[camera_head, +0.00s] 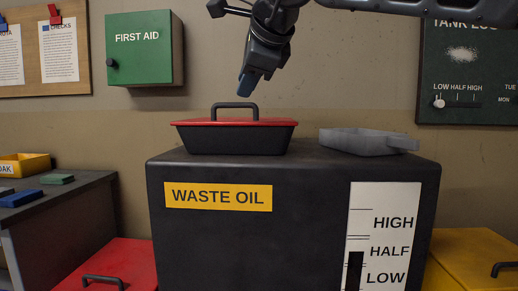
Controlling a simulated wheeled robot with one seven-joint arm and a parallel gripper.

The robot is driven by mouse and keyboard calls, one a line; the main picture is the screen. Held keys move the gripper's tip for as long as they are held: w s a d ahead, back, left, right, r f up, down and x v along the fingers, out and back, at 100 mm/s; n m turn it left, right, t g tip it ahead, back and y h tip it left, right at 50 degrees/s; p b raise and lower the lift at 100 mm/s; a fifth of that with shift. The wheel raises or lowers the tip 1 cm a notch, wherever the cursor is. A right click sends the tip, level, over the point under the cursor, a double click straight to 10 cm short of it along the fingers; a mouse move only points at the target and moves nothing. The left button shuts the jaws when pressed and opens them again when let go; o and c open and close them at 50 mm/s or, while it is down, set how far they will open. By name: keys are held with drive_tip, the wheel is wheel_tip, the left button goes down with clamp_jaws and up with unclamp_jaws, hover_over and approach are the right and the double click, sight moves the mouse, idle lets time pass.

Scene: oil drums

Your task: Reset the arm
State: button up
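My arm reaches in from the top right of the view. My gripper (246,86) points down and slightly left, above the black tub with a red rim and a black handle (235,138). A gap of wall shows between the fingertips and the handle, so they look apart. The fingers are seen from the side with blue-grey tips, and I cannot tell whether they are open or shut. I see nothing hanging from them.
The tub and a grey tray (360,141) sit on a black waste oil tank (300,225). A green first aid box (140,50) and a dark tank log board (468,75) hang on the wall. A red lidded drum (118,262), a yellow one (470,258) and a side bench (55,205) flank the tank.

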drive_tip(key=s+a+f+m+g+y, duration=0.1)
drive_tip(key=s+a+f+g+y, duration=0.5)
drive_tip(key=s+a+f, duration=0.45)
drive_tip(key=s+a+f+m+g+y, duration=0.2)
drive_tip(key=s+f+m+g+y, duration=0.15)
drive_tip(key=s+g+y, duration=0.45)
drive_tip(key=s+d+f+m+t, duration=0.3)
drive_tip(key=d+f+m+t, duration=0.15)
drive_tip(key=m+t, duration=0.45)
drive_tip(key=s+d+f+m+t+h, duration=0.1)
drive_tip(key=s+d+f+m+t, duration=0.2)
drive_tip(key=d+m+t, duration=0.65)
drive_tip(key=s+d+f+m+t, duration=0.25)
drive_tip(key=m+t, duration=0.35)
drive_tip(key=m, duration=0.7)
drive_tip(key=s+d+f+m+h, duration=1.5)
drive_tip(key=s+f+m+h, duration=0.1)
drive_tip(key=s+f+m, duration=0.15)
drive_tip(key=s+d+f+m+g+h, duration=0.1)
drive_tip(key=s+d+f+g, duration=0.15)
drive_tip(key=s, duration=0.35)
drive_tip(key=s+d+f+m+g+h, duration=0.1)
drive_tip(key=s+d+f+g, duration=0.1)
drive_tip(key=s+d+g, duration=0.3)
wheel_tip(320, 180, up, 15)
drive_tip(key=t+p, duration=0.1)
drive_tip(key=p, duration=1.4)
drive_tip(key=shift+s+a+t, duration=0.25)
drive_tip(key=shift+a+t, duration=0.15)
drive_tip(key=shift+a, duration=0.05)
